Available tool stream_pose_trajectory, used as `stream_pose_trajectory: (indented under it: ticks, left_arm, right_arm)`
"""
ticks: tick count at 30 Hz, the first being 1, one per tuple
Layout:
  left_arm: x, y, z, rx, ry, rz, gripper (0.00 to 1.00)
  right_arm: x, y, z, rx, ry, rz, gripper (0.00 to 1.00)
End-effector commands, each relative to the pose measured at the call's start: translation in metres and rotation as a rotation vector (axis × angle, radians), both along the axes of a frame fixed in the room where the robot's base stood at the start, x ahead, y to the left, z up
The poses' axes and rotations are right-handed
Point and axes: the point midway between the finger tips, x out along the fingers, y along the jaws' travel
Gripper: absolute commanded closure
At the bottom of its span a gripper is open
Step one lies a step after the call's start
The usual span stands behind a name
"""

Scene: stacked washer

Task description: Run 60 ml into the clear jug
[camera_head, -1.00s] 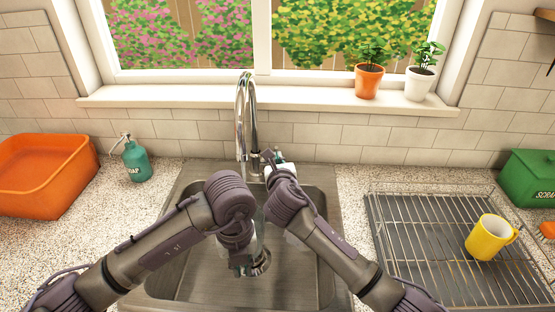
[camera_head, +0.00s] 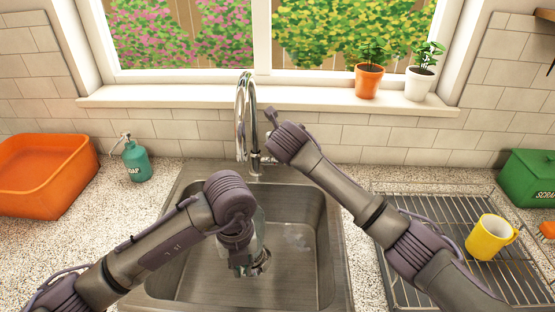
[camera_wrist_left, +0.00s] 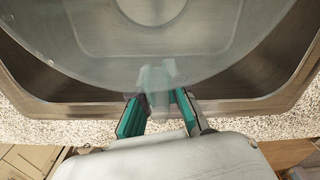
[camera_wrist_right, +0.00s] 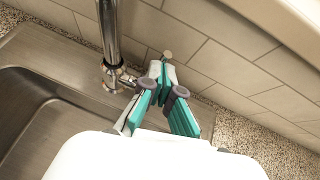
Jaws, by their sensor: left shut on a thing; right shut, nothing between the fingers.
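The clear jug (camera_head: 262,228) is in the sink, mostly hidden behind my left wrist in the head view. In the left wrist view its see-through round body (camera_wrist_left: 150,55) fills the top, and my left gripper (camera_wrist_left: 158,95) is shut on its handle. The chrome tap (camera_head: 243,110) arches over the sink; no water stream can be made out. My right gripper (camera_wrist_right: 160,78) is shut and empty, beside the tap's base (camera_wrist_right: 118,78).
The steel sink (camera_head: 315,215) lies under both arms. A teal soap bottle (camera_head: 136,160) and an orange tub (camera_head: 42,175) stand left. A drying rack (camera_head: 410,207) with a yellow mug (camera_head: 489,238) is right, near a green box (camera_head: 530,178). Tiled wall (camera_wrist_right: 215,65) is close behind the tap.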

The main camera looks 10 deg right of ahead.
Motion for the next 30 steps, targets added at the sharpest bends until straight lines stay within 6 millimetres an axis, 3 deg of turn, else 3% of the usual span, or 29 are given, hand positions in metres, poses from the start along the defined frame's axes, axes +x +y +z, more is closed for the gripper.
stream_pose_trajectory:
  ticks: [23,30]
  left_arm:
    - [0.000,0.000,0.001,-0.001,-0.001,0.000,1.00]
    - [0.000,0.000,0.001,-0.001,-0.001,0.000,1.00]
  right_arm:
    - [0.009,-0.002,0.007,0.002,-0.010,-0.001,1.00]
    - [-0.013,-0.002,0.004,0.000,-0.006,0.000,1.00]
